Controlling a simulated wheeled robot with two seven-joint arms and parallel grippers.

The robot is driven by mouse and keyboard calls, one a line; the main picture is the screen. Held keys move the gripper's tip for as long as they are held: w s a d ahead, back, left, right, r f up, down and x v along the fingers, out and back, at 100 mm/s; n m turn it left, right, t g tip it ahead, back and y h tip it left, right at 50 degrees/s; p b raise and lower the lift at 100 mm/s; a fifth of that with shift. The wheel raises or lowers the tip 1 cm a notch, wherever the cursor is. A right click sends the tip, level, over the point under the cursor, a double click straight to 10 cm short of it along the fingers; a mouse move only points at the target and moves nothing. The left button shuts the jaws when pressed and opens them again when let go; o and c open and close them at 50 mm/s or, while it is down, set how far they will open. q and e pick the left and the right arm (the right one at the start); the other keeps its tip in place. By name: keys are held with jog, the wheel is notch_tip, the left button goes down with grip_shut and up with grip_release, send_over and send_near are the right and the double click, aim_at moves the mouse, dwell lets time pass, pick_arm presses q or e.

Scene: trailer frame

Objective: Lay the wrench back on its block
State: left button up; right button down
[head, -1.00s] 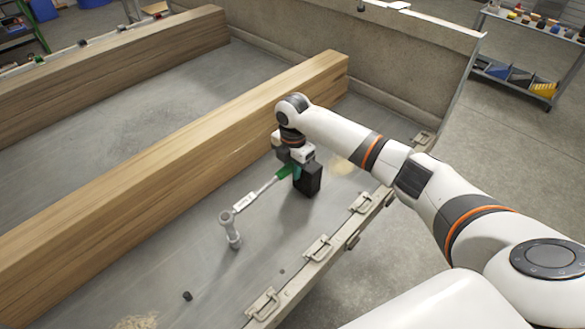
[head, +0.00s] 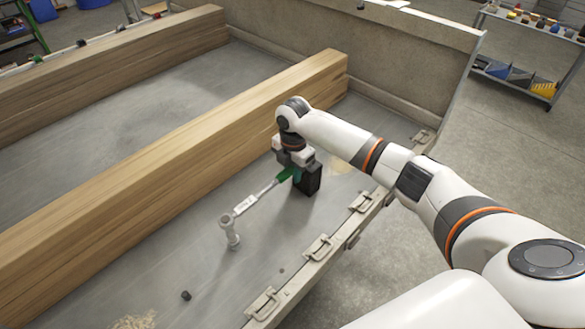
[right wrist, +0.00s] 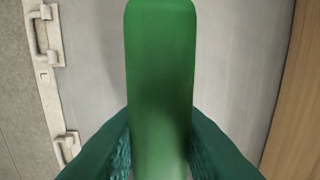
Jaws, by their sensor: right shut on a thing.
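The wrench has a green handle (head: 286,176), a thin silver shaft and a grey upright socket end (head: 231,235) at its lower left, close to the metal bed. Whether that end touches the bed I cannot tell. My right gripper (head: 291,172) is shut on the green handle. In the right wrist view the handle (right wrist: 161,75) lies between the two fingers, which show dark teal. A black block (head: 309,181) shows low beside and partly behind my right gripper, which hides some of it. Contact between handle and block cannot be made out. My left gripper is not in view.
A long wooden beam (head: 170,170) runs behind the wrench. The trailer's side edge with latches (head: 319,247) runs in front. A small dark piece (head: 186,295) lies on the bed at lower left. The bed between wrench and beam looks clear.

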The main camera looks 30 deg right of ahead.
jog(key=shift+s, duration=0.25)
jog(key=c, duration=1.1)
grip_release()
jog(key=shift+f, duration=0.1)
